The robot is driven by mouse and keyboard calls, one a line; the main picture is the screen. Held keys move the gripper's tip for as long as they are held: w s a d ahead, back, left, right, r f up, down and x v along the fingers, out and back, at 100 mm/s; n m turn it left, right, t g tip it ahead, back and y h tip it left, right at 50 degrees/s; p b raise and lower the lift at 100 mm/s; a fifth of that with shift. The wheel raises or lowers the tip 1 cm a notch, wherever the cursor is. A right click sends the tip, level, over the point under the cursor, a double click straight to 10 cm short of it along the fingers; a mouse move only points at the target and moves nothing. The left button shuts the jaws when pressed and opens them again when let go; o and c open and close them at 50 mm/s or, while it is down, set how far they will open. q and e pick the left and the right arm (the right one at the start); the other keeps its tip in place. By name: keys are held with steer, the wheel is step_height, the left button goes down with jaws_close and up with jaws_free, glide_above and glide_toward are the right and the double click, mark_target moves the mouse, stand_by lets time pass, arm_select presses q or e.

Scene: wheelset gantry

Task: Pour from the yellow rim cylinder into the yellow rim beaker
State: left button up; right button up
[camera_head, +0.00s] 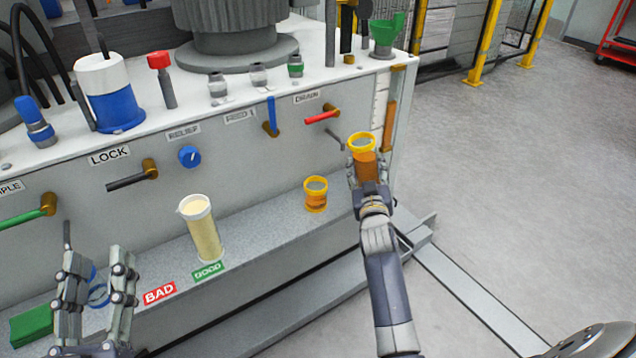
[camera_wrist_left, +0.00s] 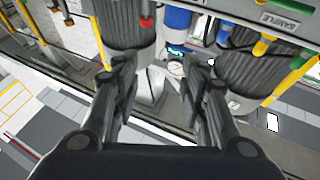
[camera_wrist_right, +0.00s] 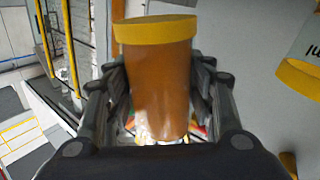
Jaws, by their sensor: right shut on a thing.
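The yellow rim cylinder (camera_head: 366,165) holds an amber liquid and has a yellow rim. My right gripper (camera_head: 368,186) is shut on it, holding it roughly upright to the right of the beaker. It also fills the middle of the right wrist view (camera_wrist_right: 158,75), between the fingers. The yellow rim beaker (camera_head: 316,196) stands on the grey ledge with amber content in it. Part of its yellow rim shows at the right of the right wrist view (camera_wrist_right: 298,78). My left gripper (camera_head: 95,280) is open and empty above the left part of the ledge; its spread fingers show in the left wrist view (camera_wrist_left: 158,90).
A white-rimmed cylinder (camera_head: 203,230) with pale content stands on the ledge (camera_head: 262,225), by the GOOD (camera_head: 208,271) and BAD (camera_head: 160,293) labels. A green block (camera_head: 32,325) lies far left. Handles, including a red one (camera_head: 322,116), jut from the panel above. Floor is open at right.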

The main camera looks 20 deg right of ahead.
mark_target(372, 151)
steer(key=shift+d+r+m+p, duration=0.15)
steer(key=shift+r+m+p, duration=0.45)
steer(key=shift+m+p, duration=0.45)
arm_select(q)
steer(key=shift+s+a+f+g+y, duration=0.55)
steer(key=shift+f+g+y, duration=0.65)
steer(key=shift+f+g, duration=3.75)
arm_select(e)
steer(key=shift+r+m, duration=0.15)
steer(key=shift+m, duration=0.1)
step_height(372, 151, up, 2)
steer(key=p, duration=0.3)
steer(key=shift+r, duration=0.15)
steer(key=shift+r+p, duration=1.8)
arm_select(q)
steer(key=s+a+f+g+y, duration=0.1)
steer(key=s+a+f+g, duration=0.2)
steer(key=s+f, duration=0.3)
steer(key=s+a+f+g+y, duration=0.2)
steer(key=s+f+g, duration=0.3)
steer(key=s, duration=0.5)
steer(key=shift+s+a+f+n, duration=0.2)
steer(key=shift+a+f+n, duration=0.2)
steer(key=shift+a+f, duration=0.35)
steer(key=shift+d+f, duration=0.1)
steer(key=shift+f, duration=0.05)
arm_select(e)
steer(key=shift+f, duration=0.1)
